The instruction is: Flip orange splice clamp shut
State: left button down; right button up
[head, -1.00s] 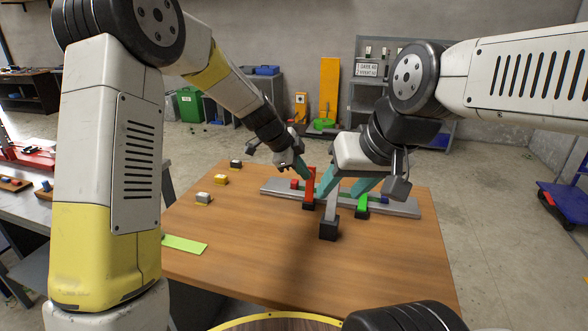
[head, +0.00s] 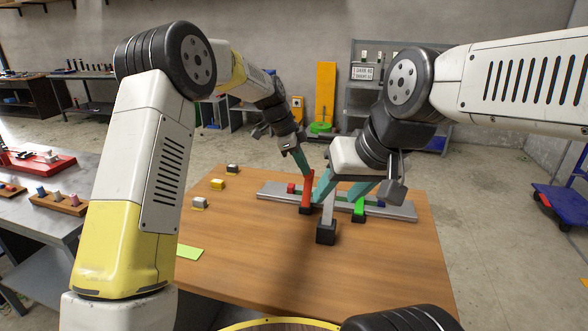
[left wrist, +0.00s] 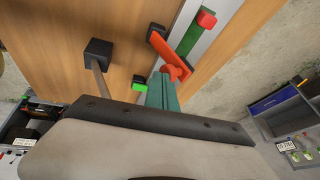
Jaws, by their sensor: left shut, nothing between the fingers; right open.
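The orange clamp (head: 307,187), a red-orange lever on a black base, stands upright at the near edge of the grey rail (head: 405,211). It also shows in the left wrist view (left wrist: 172,71). My left gripper (head: 305,171) is shut and empty, its teal fingers pointing down at the clamp's upper end from behind. In the left wrist view its fingertips (left wrist: 161,80) appear close to the orange lever; I cannot tell whether they touch. My right gripper (head: 342,190) is open, its teal fingers apart over the rail, right of the clamp. It partly hides the rail.
A grey lever stands on a black base (head: 326,233) in front of the rail. A green clamp (head: 359,207) stands to its right. Small yellow and grey blocks (head: 217,184) and a green sheet (head: 190,253) lie on the left. The table's front middle is clear.

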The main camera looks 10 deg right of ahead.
pick_arm(q)
jog(key=shift+w+d+f, duration=0.8)
jog(key=shift+w+f, duration=0.45)
jog(key=shift+w, duration=0.7)
jog(key=shift+w+d+f, duration=0.85)
jog(key=shift+w+f, duration=0.4)
jog(key=shift+w, duration=0.65)
jog(key=shift+w+d+f, duration=0.8)
jog(key=shift+w+f, duration=0.45)
jog(key=shift+w, duration=0.7)
jog(key=v, duration=0.7)
jog(key=shift+a+r, duration=0.2)
jog(key=shift+r, duration=0.1)
jog(key=shift+a, duration=0.1)
